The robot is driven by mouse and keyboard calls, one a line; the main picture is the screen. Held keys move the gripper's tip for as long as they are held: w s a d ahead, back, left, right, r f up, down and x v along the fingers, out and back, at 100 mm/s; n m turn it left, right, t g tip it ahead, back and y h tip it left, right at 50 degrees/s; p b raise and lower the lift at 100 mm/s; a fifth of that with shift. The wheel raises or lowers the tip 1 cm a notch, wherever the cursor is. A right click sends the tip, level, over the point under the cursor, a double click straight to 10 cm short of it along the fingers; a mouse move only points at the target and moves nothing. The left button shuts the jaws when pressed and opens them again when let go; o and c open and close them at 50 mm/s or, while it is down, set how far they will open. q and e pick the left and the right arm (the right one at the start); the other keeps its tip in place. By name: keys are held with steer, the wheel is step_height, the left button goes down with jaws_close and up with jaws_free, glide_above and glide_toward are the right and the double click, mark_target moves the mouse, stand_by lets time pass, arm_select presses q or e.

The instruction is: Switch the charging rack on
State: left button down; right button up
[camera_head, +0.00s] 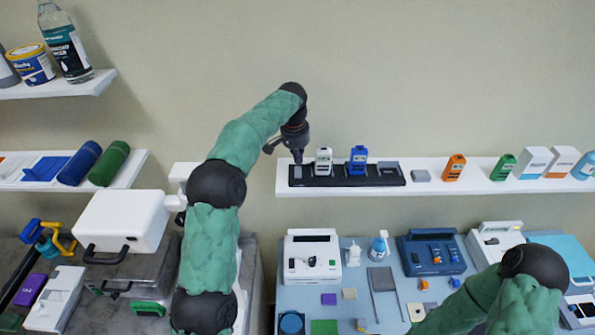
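The charging rack (336,182) is a long black strip on the white wall shelf. A white handheld device (323,161) and a blue one (358,160) stand upright in it. A grey piece shows at its left end (296,173) and another at its right end (388,166); I cannot tell which is a switch. No lit lamp can be made out. My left gripper (283,154) is at the rack's left end, fingers spread and empty, one fingertip close above the left grey piece. Contact cannot be told. My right arm is at the lower right; its gripper is out of view.
An orange device (454,167), a green device (503,167) and white boxes (533,162) stand further right on the shelf (430,188). Below, a table holds a white case (312,250), a blue case (432,262) and a spray bottle (380,246). The wall above the shelf is bare.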

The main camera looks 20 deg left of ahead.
mark_target(298, 168)
arm_select(q)
steer(key=shift+s+f+b, duration=0.1)
steer(key=shift+f+b, duration=0.55)
steer(key=shift+f, duration=0.65)
stand_by(0.7)
steer(key=shift+r+p, duration=1.3)
steer(key=shift+r, duration=2.3)
